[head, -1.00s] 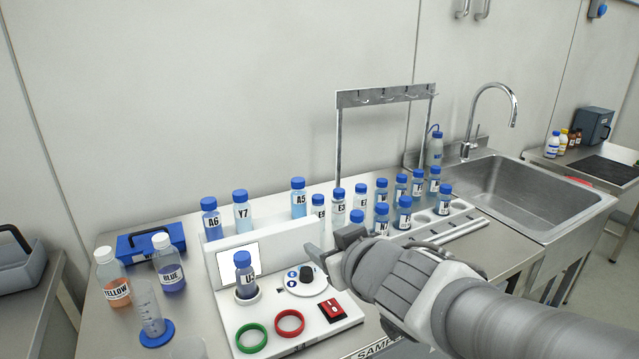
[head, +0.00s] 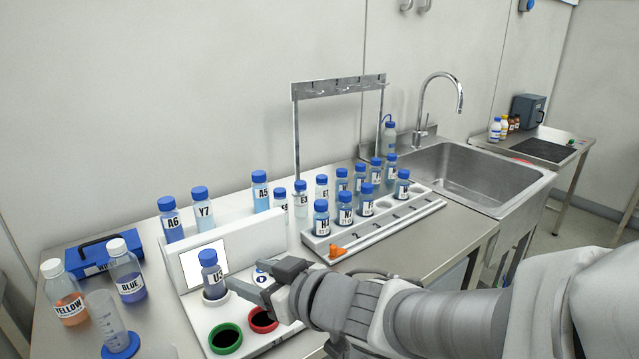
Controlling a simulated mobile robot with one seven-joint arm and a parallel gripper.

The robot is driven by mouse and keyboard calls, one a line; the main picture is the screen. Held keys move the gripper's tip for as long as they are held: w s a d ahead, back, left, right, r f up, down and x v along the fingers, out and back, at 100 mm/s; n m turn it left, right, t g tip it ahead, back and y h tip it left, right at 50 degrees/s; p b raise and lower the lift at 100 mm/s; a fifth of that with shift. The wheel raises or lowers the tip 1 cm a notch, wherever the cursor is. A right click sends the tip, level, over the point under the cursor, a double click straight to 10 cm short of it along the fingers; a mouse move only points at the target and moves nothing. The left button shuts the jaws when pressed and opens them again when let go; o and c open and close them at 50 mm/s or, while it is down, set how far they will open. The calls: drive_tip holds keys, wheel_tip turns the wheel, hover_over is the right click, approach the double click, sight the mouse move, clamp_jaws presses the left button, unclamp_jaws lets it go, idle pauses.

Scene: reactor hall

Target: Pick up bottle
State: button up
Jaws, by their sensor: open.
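Many bottles stand on the bench, and the frame does not show which one the task names. A blue-capped bottle with a label starting with U (head: 211,275) stands upright in the round holder of a white device (head: 204,319). My gripper (head: 245,285) is open just to the right of this bottle, with its fingers pointing left. A gap or contact between them cannot be told. My gripper hides part of the device's dial and its right side. Several blue-capped labelled bottles, one marked H (head: 321,218), stand in a white rack (head: 432,207) at the right.
Bottles A6 (head: 170,219), Y7 (head: 203,214) and A5 (head: 261,191) stand behind the device. Yellow (head: 66,296) and Blue (head: 128,271) bottles and a measuring cylinder (head: 106,318) are at the left. A hook stand (head: 297,140) and sink (head: 470,175) are behind.

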sight(213, 260)
drive_tip(key=p+x, duration=0.1)
drive_tip(key=x, duration=0.9)
drive_tip(key=shift+w+f+p, duration=0.1)
drive_tip(key=shift+f+p, duration=0.05)
drive_tip(key=shift+p, duration=0.15)
drive_tip(key=shift+b+x, duration=0.4)
drive_tip(key=shift+x, duration=2.6)
drive_tip(key=shift+w, duration=0.15)
clamp_jaws()
